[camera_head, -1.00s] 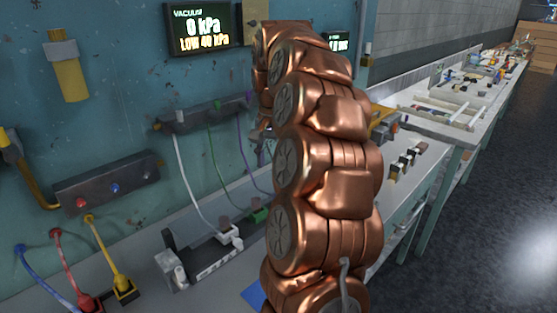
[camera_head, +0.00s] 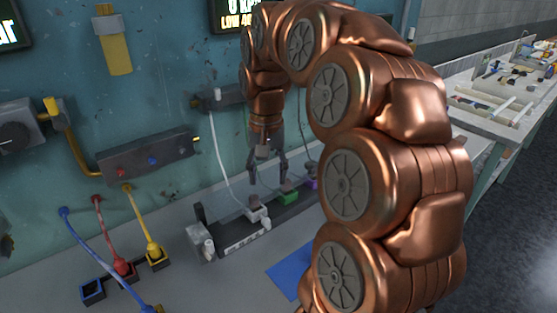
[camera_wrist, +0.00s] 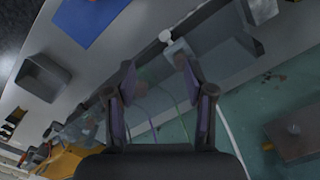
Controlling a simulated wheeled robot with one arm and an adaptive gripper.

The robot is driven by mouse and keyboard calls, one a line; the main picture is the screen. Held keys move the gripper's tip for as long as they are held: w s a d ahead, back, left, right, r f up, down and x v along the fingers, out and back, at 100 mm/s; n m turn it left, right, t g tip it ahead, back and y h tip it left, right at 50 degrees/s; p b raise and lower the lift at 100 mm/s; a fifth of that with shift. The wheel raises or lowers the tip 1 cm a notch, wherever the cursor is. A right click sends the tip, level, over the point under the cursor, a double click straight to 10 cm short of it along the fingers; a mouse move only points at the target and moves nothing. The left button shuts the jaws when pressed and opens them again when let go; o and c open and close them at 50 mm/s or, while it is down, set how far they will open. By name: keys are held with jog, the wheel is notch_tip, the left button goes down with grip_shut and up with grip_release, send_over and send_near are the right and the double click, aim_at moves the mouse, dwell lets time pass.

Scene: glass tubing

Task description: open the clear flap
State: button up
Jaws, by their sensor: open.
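A low rack (camera_head: 240,236) stands on the bench, with a white block (camera_head: 257,212) and a green block (camera_head: 289,195) along it. A faint see-through panel, which looks like the clear flap (camera_wrist: 224,58), shows near the rack in the wrist view. Its edges are hard to make out, and I cannot tell whether it is raised. My gripper (camera_head: 268,180) points down above the rack, near the white and green blocks. In the wrist view my gripper (camera_wrist: 155,65) has its fingers spread with nothing held between them. A small white knob (camera_wrist: 165,36) lies just beyond the fingertips.
White, green and purple tubes run from a wall manifold (camera_head: 215,97) to the rack. A blue mat (camera_head: 290,270) lies in front. A grey open bin (camera_wrist: 42,77) stands beside the rack.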

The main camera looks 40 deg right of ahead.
jog(key=s+a+f+n, duration=0.1)
jog(key=s+a+n, duration=0.1)
jog(key=s+a, duration=0.2)
jog(key=a, duration=0.2)
jog(key=shift+s+a+f+n, duration=0.3)
jog(key=shift+a, duration=0.1)
jog(key=shift+c, duration=0.3)
